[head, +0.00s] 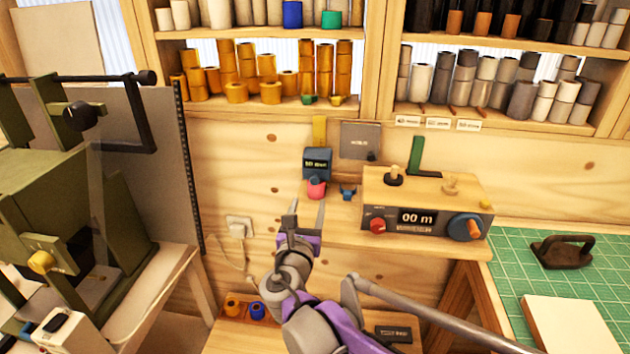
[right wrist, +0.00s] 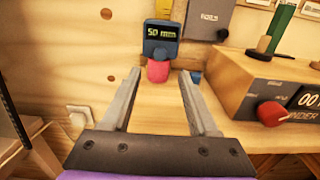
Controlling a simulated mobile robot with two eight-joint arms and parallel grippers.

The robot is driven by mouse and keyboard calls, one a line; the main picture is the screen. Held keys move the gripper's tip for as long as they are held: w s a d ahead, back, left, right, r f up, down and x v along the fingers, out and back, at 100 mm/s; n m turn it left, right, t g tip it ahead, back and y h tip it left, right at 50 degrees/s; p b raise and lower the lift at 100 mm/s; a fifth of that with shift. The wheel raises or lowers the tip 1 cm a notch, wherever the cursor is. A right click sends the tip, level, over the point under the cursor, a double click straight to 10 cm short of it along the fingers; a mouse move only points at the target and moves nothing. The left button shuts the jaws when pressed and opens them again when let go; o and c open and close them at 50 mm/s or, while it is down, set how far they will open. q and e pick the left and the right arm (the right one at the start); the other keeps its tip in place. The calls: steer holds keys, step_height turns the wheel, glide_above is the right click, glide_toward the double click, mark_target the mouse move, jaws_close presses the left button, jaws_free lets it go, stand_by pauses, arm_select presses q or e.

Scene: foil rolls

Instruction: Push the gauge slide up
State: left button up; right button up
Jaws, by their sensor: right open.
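The gauge slide (head: 317,162) is a dark blue block with a lit display, on a yellow upright scale (head: 319,130) against the wooden wall. In the right wrist view the slide (right wrist: 160,42) reads 50 mm. A pink rounded piece (head: 316,189) sits directly under it and also shows in the right wrist view (right wrist: 157,72). My right gripper (head: 306,212) is open and empty, in front of and below the slide. In the right wrist view its fingertips (right wrist: 161,76) frame the pink piece; no contact is visible. My left gripper is out of view.
A wooden counter box (head: 425,205) with a 00 m display, a red knob and a blue dial stands right of the gauge. A small blue part (head: 347,192) lies beside the pink piece. Shelves of rolls hang above. A green machine (head: 45,215) stands left.

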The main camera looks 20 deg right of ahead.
mark_target(314, 183)
steer(key=x, duration=0.9)
steer(key=shift+w+d, duration=0.15)
steer(key=shift+d, duration=0.05)
jaws_close()
stand_by(1.1)
